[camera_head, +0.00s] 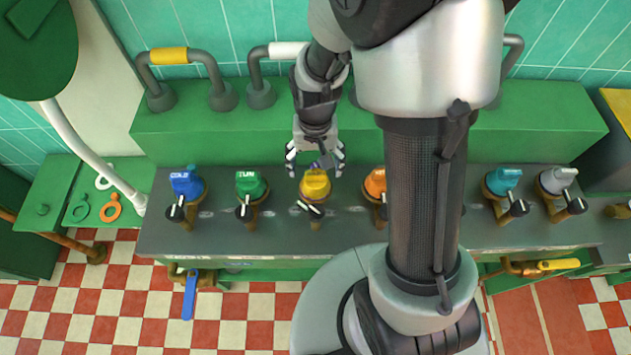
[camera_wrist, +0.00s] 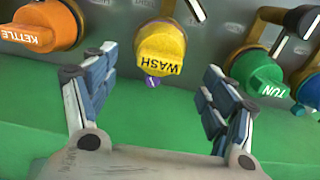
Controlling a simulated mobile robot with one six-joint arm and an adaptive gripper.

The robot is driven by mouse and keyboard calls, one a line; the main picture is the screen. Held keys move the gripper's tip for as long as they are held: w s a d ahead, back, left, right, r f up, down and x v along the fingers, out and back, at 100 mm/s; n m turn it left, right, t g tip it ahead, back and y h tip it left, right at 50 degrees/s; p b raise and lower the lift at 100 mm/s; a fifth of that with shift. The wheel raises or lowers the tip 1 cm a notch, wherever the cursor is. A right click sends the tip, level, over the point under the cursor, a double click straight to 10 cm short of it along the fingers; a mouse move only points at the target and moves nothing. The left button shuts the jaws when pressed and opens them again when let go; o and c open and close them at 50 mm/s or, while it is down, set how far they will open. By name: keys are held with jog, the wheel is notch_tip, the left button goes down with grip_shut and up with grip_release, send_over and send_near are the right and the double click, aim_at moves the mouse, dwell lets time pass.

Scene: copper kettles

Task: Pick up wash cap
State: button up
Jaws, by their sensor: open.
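The wash cap is a yellow cap marked WASH (camera_wrist: 161,50), seen in the wrist view just beyond my open fingers. In the head view the yellow cap (camera_head: 315,186) sits on its valve in the middle of the grey panel. My gripper (camera_head: 315,168) is above and behind it in the head view, fingers spread. In the wrist view my gripper (camera_wrist: 160,105) is open and empty, with the cap centred between and ahead of the fingertips. A small purple part (camera_wrist: 152,82) shows at the cap's near edge.
An orange KETTLE cap (camera_wrist: 30,25) and a green TUN cap (camera_wrist: 262,75) flank the yellow cap. A blue cap (camera_head: 186,184) is at the far left, and teal (camera_head: 502,181) and grey (camera_head: 557,179) caps are at the right. Black-handled levers stand by the caps. A green ledge (camera_head: 230,135) runs behind.

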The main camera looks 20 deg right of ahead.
aim_at(316, 173)
notch_tip(316, 173, down, 5)
jog(key=shift+s+f+b, duration=0.1)
jog(key=shift+b, duration=1.05)
jog(key=shift+c, duration=0.2)
jog(key=c, duration=1.1)
